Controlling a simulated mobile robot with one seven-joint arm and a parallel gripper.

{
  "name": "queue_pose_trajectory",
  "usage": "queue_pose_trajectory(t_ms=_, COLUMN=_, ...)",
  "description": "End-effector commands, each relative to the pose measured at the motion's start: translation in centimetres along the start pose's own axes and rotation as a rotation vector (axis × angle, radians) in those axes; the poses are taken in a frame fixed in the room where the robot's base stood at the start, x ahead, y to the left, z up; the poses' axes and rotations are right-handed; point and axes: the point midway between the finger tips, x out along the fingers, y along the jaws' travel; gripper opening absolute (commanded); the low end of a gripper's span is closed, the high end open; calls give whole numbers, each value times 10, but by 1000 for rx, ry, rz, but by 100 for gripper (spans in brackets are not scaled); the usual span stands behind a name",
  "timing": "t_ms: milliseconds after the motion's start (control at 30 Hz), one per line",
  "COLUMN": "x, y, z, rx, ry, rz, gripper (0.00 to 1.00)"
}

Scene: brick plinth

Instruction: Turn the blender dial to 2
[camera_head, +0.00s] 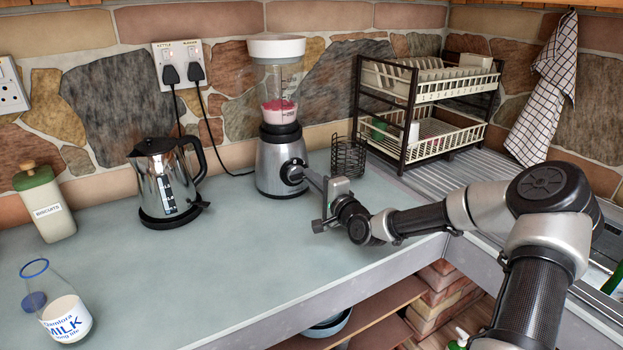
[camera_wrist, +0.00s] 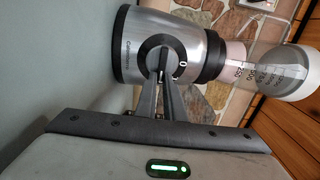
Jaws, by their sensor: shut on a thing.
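The blender has a silver base (camera_head: 270,168), a clear jug (camera_head: 279,85) with pink liquid low in it, and a white lid (camera_head: 276,46). It stands upright on the counter against the back wall. Its round black dial (camera_head: 291,172) faces my gripper (camera_head: 304,176). In the wrist view the blender lies sideways, with the dial (camera_wrist: 162,50) at centre. My gripper's two fingers (camera_wrist: 162,82) reach up to the dial and are shut on it, covering part of it. Small white marks show beside the dial, one like a 0; I cannot tell which setting it points to.
A steel kettle (camera_head: 164,180) stands left of the blender. A black wire basket (camera_head: 348,157) is close on its right, before the dish rack (camera_head: 427,100). The counter's middle (camera_head: 225,245) is clear.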

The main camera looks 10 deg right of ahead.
Motion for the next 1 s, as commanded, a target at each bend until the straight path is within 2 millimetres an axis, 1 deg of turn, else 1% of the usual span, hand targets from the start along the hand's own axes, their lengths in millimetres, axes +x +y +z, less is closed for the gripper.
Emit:
queue_pose_trajectory(t_ms=433, x=0, y=1, z=0, rx=12, ry=0, rz=2, gripper=0)
queue_pose_trajectory(t_ms=467, x=0, y=1, z=0, rx=12, ry=0, rz=2, gripper=10)
queue_pose_trajectory(t_ms=500, x=0, y=1, z=0, rx=12, ry=0, rz=2, gripper=17)
queue_pose_trajectory(t_ms=567, x=0, y=1, z=0, rx=12, ry=0, rz=2, gripper=27)
queue_pose_trajectory(t_ms=867, x=-1, y=1, z=0, rx=10, ry=0, rz=1, gripper=27)
queue_pose_trajectory(t_ms=967, x=-7, y=0, z=-1, rx=10, ry=2, rz=1, gripper=27)
queue_pose_trajectory(t_ms=1000, x=-11, y=0, z=-1, rx=10, ry=1, rz=1, gripper=27)
